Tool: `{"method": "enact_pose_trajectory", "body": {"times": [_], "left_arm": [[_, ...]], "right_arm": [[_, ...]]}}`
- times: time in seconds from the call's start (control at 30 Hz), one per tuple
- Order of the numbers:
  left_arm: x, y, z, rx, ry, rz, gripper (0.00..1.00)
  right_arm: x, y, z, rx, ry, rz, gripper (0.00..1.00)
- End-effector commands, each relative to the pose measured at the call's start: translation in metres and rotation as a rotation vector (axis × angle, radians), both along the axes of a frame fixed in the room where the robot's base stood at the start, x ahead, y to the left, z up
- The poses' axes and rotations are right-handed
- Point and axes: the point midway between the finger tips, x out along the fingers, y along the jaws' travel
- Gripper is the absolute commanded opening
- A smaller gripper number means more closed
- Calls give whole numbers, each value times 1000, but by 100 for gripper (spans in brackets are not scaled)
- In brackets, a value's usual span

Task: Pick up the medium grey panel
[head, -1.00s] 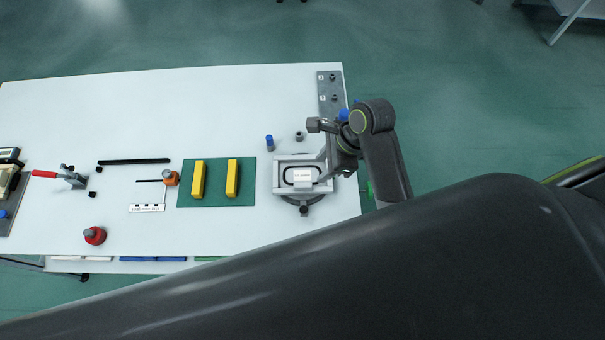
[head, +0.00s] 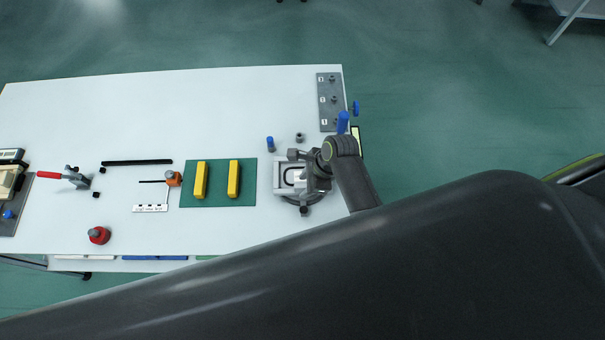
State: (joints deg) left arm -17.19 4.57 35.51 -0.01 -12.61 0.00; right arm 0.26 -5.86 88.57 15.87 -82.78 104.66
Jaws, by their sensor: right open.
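A light grey panel-like piece (head: 281,174) with a black rounded outline sits on a dark round fixture (head: 304,210) at the right end of the white table. I cannot tell for sure that it is the medium grey panel. My right gripper (head: 303,172) is open over the right part of this piece and hides much of it. Whether the fingers touch it cannot be told. My left gripper is not in view.
Near the piece stand a blue peg (head: 270,144) and a small grey nut (head: 299,137). A grey strip with studs (head: 326,88) lies at the table's right edge. Left are a green mat (head: 217,193) with two yellow bars (head: 234,178) and a red knob (head: 99,236). The back of the table is clear.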

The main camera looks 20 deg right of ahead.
Motion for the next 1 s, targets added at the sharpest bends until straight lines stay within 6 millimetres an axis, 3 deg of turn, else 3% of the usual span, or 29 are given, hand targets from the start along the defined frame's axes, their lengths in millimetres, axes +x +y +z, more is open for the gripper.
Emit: {"method": "enact_pose_trajectory", "body": {"times": [0.2, 0.5, 0.83, 1.0], "left_arm": [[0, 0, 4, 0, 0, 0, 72], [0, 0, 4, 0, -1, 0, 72], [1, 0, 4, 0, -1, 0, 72], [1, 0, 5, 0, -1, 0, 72]], "right_arm": [[2, 7, -16, 1, 1, 0, 41], [2, 8, -19, 0, 0, 0, 41], [2, 8, -19, 0, 0, 0, 0], [2, 8, -18, 1, -2, 1, 0]]}}
